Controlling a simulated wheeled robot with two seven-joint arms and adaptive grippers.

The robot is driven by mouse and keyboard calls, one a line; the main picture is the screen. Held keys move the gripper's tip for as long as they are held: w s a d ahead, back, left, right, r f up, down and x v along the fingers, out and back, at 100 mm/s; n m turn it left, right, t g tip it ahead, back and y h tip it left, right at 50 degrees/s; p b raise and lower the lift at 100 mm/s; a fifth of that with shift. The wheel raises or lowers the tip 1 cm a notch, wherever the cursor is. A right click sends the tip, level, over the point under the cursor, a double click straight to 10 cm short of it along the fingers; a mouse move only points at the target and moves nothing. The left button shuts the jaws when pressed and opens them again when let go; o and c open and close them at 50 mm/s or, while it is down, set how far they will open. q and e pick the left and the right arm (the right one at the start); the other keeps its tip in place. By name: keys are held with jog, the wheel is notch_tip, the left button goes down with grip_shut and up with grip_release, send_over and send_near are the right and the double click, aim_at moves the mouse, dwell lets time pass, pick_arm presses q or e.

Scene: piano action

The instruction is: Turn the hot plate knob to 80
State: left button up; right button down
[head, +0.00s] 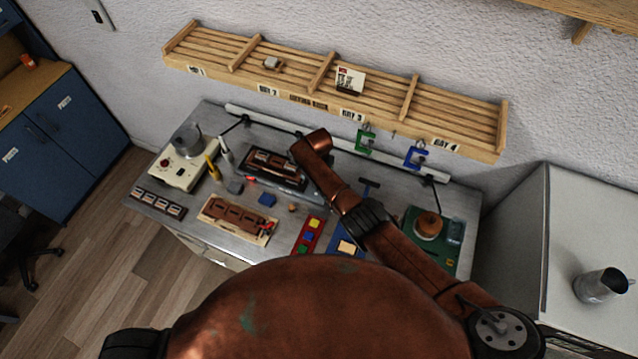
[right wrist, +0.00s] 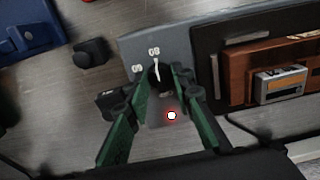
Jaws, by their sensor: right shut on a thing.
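In the right wrist view, the green fingers of my right gripper (right wrist: 160,84) are closed in on a small dark knob (right wrist: 160,72) on a grey panel (right wrist: 132,45). The fingers hide most of the knob. A thin white line runs up from it toward small white numerals on the panel, too blurred to read surely. In the head view, the hot plate (head: 250,166) appears as the dark unit with brown pieces on top, mid-bench. My right forearm reaches over its right side; the right gripper cannot be made out there. My left gripper is out of view.
A red-ringed light (right wrist: 171,115) glows between the fingers. A cream device (head: 178,172) bearing a metal pot stands left. A wooden tray (head: 237,220) lies at the front. A slatted rack (head: 330,85) hangs above.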

jog(key=shift+w+r, duration=0.1)
dwell(0.4)
jog(key=c, duration=1.7)
grip_release()
jog(key=shift+o, duration=0.2)
notch_tip(320, 180, up, 12)
